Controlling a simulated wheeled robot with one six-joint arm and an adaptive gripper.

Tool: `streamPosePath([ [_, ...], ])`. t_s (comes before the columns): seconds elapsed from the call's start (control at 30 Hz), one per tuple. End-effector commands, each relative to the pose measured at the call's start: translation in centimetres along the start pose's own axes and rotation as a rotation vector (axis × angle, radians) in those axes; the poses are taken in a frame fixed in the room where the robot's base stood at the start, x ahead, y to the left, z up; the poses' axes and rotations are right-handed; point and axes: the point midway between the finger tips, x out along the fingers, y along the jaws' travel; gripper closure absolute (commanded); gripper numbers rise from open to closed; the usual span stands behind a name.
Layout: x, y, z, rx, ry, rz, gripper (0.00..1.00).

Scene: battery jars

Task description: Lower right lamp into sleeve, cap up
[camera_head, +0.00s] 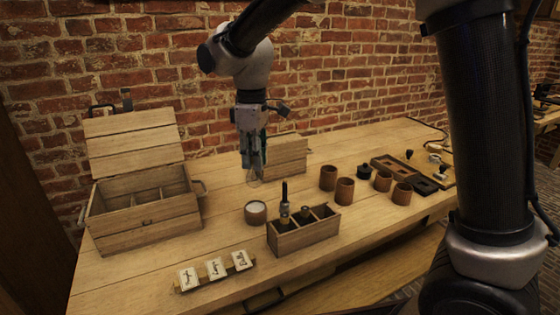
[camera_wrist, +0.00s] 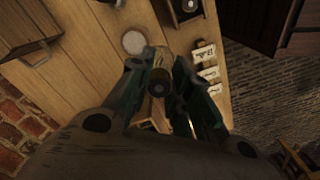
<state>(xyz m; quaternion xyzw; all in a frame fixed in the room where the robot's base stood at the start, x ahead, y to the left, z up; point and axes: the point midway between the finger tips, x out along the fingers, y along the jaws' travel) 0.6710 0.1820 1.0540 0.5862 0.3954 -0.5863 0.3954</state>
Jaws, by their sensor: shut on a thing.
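My gripper (camera_head: 252,168) hangs above the table, pointing down, and is shut on a lamp. In the head view the lamp's pale, glassy lower end (camera_head: 254,182) shows just below the fingertips. In the wrist view the lamp (camera_wrist: 160,84) sits between the two fingers, its dark round end facing the camera. Several brown cylindrical sleeves stand to the right, among them a front one (camera_head: 344,191) and one farther back (camera_head: 328,177). I cannot tell which one the task means. The lamp is apart from them.
A wooden three-slot box (camera_head: 305,238) holding small items stands at the front. A round pot with white contents (camera_head: 255,212) is near it. Labelled cards (camera_head: 216,268) lie front left. An open-lidded chest (camera_head: 143,220) is left. A wooden block (camera_head: 287,155) stands behind my gripper.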

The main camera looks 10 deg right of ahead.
Motion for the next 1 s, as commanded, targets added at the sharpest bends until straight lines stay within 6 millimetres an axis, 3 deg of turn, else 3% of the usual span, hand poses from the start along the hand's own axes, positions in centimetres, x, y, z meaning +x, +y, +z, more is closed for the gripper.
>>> streamPosePath([
  [0.57,-0.6,-3.4,-12.4,-0.002,0.000,0.000,1.00],
  [1.0,0.5,-6.0,-21.6,-0.001,0.000,0.000,1.00],
])
